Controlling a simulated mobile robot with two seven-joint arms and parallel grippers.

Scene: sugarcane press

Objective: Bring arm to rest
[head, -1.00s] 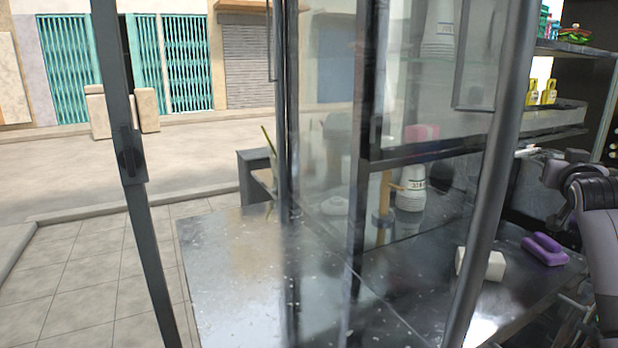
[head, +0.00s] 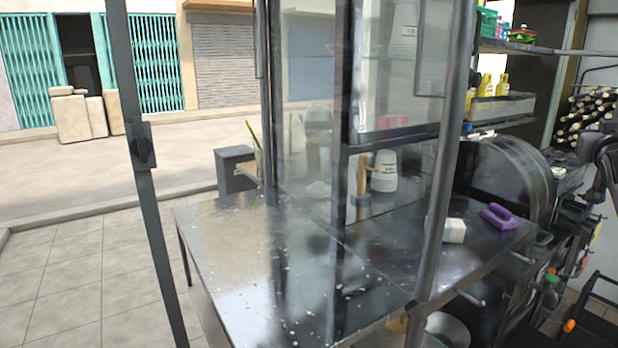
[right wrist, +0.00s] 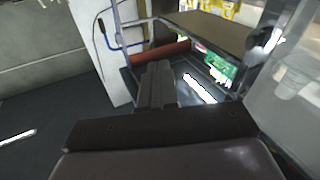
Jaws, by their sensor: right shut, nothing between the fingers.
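My right gripper (right wrist: 158,72) points away from me in the right wrist view, with its grey fingers together and nothing between them. In the head view, a dark part of my right arm shows at the right edge, beside the black rounded press housing, and the fingertips cannot be made out there. The gripper appears apart from the surrounding things. My left gripper is in neither current view.
A metal table (head: 235,250) bears a white block (head: 445,230) and a purple brush-like item (head: 498,216). Glass panels with dark posts (head: 445,170) stand in front. Yellow bottles (head: 486,85) stand on a shelf at right. Tiled floor (head: 80,260) at left is clear.

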